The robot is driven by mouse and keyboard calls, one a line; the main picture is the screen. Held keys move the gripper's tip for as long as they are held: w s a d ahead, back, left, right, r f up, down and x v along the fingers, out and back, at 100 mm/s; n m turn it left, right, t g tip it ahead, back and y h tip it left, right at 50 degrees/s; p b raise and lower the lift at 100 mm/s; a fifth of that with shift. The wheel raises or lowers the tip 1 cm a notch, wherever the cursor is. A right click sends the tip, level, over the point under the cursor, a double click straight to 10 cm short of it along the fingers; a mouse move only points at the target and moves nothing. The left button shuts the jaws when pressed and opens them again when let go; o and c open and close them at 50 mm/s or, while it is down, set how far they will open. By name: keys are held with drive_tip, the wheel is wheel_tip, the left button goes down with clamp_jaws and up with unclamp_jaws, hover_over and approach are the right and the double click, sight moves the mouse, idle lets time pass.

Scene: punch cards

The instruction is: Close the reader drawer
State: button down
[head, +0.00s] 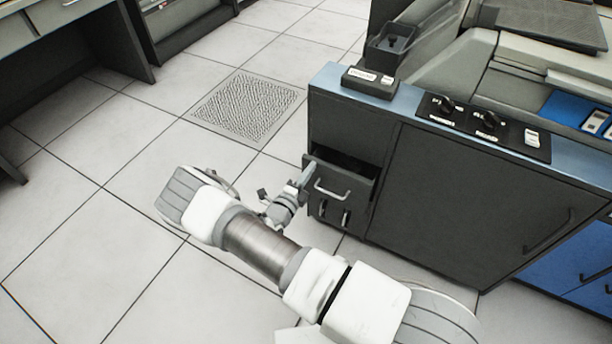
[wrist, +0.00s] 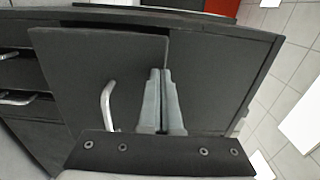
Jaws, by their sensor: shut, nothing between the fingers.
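The reader drawer (head: 343,184) is a dark grey drawer in the end of the cabinet. It stands partly open, with a dark gap showing above its front. Its front panel (wrist: 75,65) and pale bar handle (wrist: 107,106) fill the left and middle of the wrist view. My gripper (head: 308,170) is at the drawer front, beside the handle near one side edge. In the wrist view its two grey fingers (wrist: 160,74) are together, with nothing between them, over the panel's right edge. I cannot tell whether the fingertips touch the panel.
Two smaller handles (head: 346,218) sit below the drawer. The cabinet has a blue-grey top (head: 325,78) with a knob panel (head: 484,125) and a black open box (head: 390,46). Tiled floor (head: 90,230) is clear to the left. A desk (head: 60,25) stands at upper left.

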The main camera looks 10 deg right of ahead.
drive_tip(key=shift+x, duration=1.2)
